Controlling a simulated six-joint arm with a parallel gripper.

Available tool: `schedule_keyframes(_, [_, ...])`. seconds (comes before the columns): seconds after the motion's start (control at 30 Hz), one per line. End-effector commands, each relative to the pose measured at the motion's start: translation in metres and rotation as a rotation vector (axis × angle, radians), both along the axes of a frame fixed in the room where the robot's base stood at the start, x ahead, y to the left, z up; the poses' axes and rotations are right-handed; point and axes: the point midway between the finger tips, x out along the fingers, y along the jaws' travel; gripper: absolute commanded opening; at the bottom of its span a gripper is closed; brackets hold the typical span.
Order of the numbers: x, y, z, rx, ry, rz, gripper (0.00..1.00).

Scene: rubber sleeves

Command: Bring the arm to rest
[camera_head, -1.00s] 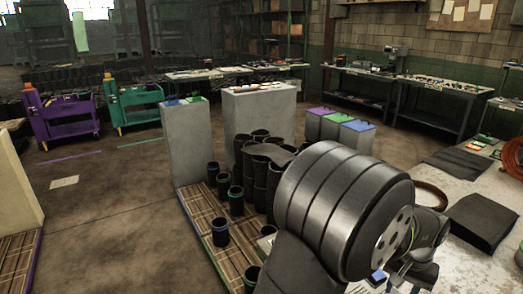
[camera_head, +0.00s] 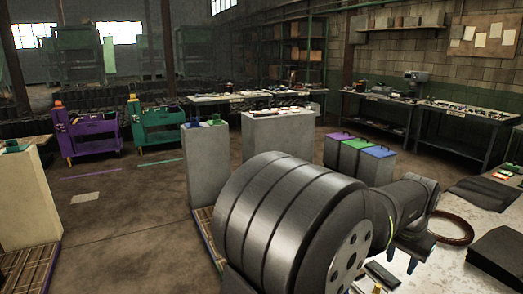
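A large dark, banded cylinder of my own arm (camera_head: 275,225) fills the lower middle of the head view. A slimmer dark link of my arm (camera_head: 405,210) reaches to the right behind it, over the pale worktable.
The pale worktable (camera_head: 450,270) at right holds a copper-coloured coil (camera_head: 450,228) and a dark slab (camera_head: 497,254). Grey pedestals (camera_head: 212,165) and bins with purple, green and blue lids (camera_head: 358,158) stand behind my arm. Purple (camera_head: 92,137) and green (camera_head: 158,127) carts stand at left, beyond open floor.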

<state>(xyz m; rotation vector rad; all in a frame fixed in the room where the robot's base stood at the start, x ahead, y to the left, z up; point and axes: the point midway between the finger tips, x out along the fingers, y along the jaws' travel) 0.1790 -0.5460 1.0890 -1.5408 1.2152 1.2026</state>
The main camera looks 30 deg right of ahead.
Motion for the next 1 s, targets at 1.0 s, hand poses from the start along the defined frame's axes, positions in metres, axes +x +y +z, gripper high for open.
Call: schedule_keyframes(1.0, [0.082, 0.013, 0.033, -0.112, -0.146, -0.139, 0.39])
